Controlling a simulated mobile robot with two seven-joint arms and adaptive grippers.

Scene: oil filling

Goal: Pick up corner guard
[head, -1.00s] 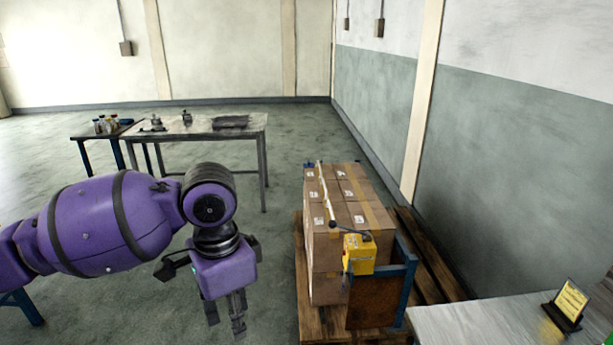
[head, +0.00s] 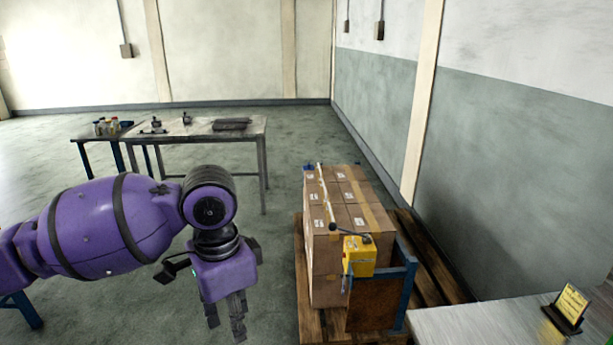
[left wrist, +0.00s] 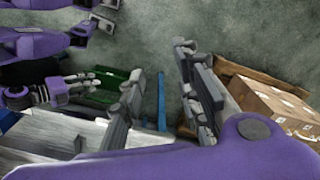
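I cannot make out a corner guard for certain. A small blue piece (head: 308,167) sits at the far left top corner of the stacked cartons (head: 326,250); it is too small to name surely. My left gripper (head: 226,318) points down over bare floor, left of the cartons and apart from them. Its fingers stand wide apart in the left wrist view (left wrist: 165,100), with nothing between them. My right gripper (left wrist: 78,86) shows at the left of the left wrist view; its finger opening is unclear. It is outside the head view.
The cartons stand on a wooden pallet (head: 310,322). A yellow device (head: 359,256) is by a blue-framed stand (head: 402,285) at their near end. A grey table (head: 480,325) with a yellow sign (head: 570,305) is at right. A green bin (left wrist: 108,88) shows in the wrist view.

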